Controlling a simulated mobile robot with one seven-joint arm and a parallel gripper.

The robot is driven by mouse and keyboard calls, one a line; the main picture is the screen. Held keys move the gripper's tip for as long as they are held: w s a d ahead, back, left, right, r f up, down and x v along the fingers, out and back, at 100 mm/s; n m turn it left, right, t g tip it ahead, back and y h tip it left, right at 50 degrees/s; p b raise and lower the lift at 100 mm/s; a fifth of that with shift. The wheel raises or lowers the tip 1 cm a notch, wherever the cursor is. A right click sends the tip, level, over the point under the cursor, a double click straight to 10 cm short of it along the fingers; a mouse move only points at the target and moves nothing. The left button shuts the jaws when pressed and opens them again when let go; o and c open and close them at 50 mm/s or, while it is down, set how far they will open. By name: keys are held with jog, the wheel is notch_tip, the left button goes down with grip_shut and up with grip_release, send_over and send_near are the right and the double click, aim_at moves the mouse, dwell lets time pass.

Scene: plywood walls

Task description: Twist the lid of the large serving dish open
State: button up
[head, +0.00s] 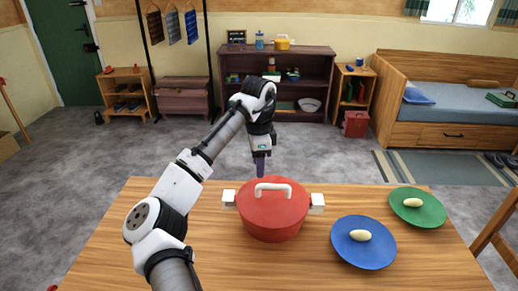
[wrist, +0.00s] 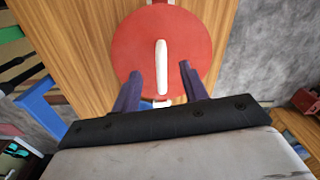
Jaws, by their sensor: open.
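The large serving dish (head: 272,224) is a red round pot with white side handles, standing on the wooden table. Its red lid (head: 257,205) is on it, with a white arched handle (head: 273,187) on top. In the wrist view the lid (wrist: 135,50) fills the upper middle, and its white handle (wrist: 161,68) runs nearly up and down. My gripper (wrist: 161,78) is open, with purple fingers on either side of the handle's line in that view. In the head view my gripper (head: 260,172) points down at the pot's far edge. Contact with the handle cannot be told.
A blue plate (head: 345,250) and a green plate (head: 430,215), each with a pale oval item, lie right of the pot on the table (head: 120,245). A dark shelf (head: 310,65) stands beyond the open floor.

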aim_at(259, 186)
notch_tip(259, 186, down, 9)
jog(key=shift+f+p, duration=0.1)
jog(key=shift+p, duration=0.2)
grip_shut()
dwell(0.3)
jog(key=shift+s+d+n+p, duration=0.15)
jog(key=shift+s+n+p, duration=0.1)
jog(key=shift+n+p, duration=0.5)
jog(key=shift+s+n+p, duration=0.2)
jog(key=shift+n+p, duration=0.45)
